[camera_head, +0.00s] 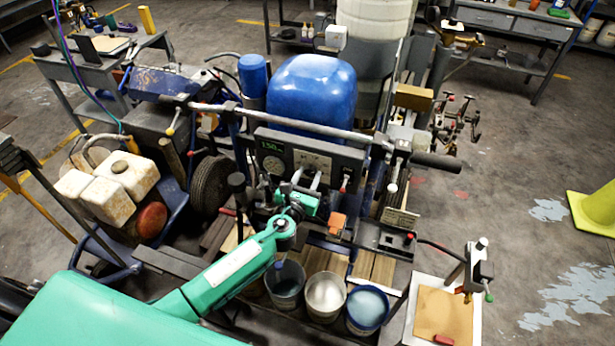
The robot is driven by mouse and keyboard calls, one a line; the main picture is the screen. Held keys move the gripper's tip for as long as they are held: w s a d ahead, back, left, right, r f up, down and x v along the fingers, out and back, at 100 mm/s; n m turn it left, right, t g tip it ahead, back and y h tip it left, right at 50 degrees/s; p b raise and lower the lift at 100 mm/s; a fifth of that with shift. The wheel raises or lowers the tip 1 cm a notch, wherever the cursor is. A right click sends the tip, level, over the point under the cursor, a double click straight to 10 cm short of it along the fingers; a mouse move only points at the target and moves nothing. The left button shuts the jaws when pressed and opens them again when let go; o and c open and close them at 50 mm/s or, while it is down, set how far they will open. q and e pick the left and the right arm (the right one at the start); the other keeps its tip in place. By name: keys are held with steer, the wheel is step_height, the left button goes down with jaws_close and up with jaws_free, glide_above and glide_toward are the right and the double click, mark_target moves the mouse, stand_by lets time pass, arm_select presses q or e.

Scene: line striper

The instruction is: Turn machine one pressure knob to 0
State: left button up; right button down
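The striper's dark control panel (330,152) faces me in the middle of the head view. It has a small lit display (272,146) that seems to read 1.50, a round gauge (272,165) below it and a pale plate (313,160) to the right. My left gripper (307,177) is right in front of the pale plate, its two light fingers apart. The pressure knob cannot be made out; the fingers and wrist cover part of the panel. I cannot tell whether they touch anything. My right gripper is not in view.
A red-tipped lever (346,178) is just right of the fingers. A handlebar (290,124) crosses above the panel. Several buckets (325,297) stand below. A blue tank (311,92) rises behind, and a yellow cone (597,208) stands on the floor at right.

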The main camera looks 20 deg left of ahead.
arm_select(q)
steer(key=c, duration=0.5)
steer(key=shift+c, duration=0.2)
